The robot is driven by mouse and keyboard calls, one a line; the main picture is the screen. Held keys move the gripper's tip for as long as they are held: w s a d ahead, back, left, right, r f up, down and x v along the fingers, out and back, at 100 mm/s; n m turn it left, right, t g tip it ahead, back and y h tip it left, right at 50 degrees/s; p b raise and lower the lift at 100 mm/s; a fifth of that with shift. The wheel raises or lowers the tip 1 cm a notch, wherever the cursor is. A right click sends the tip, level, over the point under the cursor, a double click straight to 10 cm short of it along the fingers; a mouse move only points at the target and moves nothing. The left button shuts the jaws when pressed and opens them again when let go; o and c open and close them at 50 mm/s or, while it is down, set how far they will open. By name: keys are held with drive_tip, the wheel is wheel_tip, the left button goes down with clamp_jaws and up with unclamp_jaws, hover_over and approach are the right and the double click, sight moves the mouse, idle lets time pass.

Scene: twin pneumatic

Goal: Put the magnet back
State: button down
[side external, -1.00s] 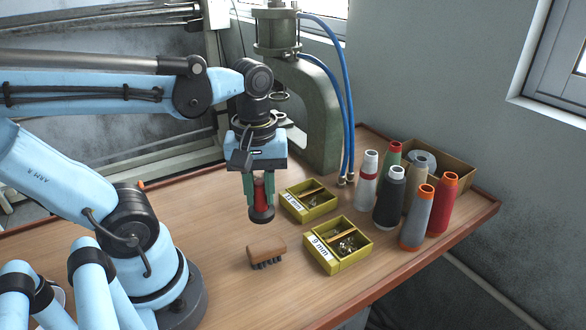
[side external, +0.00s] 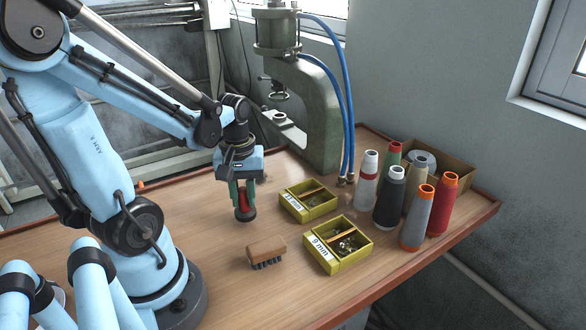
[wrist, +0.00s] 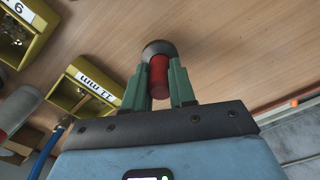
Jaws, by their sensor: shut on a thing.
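The magnet has a red handle and a dark round base. It shows in the side view (side external: 243,207) and in the wrist view (wrist: 159,72). My gripper (side external: 243,196) is shut on its red handle, with one green finger on each side, as the wrist view (wrist: 160,82) shows. The magnet hangs upright, base down, at or just over the wooden table, left of the 11 mm box. I cannot tell whether its base touches the table.
A brown brush (side external: 267,248) lies in front. Several thread cones (side external: 414,220) stand at the right. A green press (side external: 318,95) stands behind. Table (side external: 215,275) left of the brush is bare.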

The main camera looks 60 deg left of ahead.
sight(243, 189)
drive_tip(key=shift+f, duration=0.95)
drive_tip(key=shift+f, duration=0.15)
drive_tip(key=c, duration=0.9)
unclamp_jaws()
drive_tip(key=shift+r, duration=6.05)
drive_tip(key=w+d+m+t, duration=0.2)
drive_tip(key=d+m, duration=0.2)
drive_tip(key=w+d+f+m+t, duration=0.1)
drive_tip(key=w+d+m+t, duration=0.1)
drive_tip(key=w+d+m, duration=0.1)
drive_tip(key=w+d+m+t, duration=0.2)
drive_tip(key=d+m+t, duration=0.1)
drive_tip(key=d+m, duration=0.2)
drive_tip(key=shift+w+f+m, duration=0.15)
drive_tip(key=shift+f+m, duration=0.05)
drive_tip(key=shift+m, duration=0.1)
drive_tip(key=shift+a, duration=0.1)
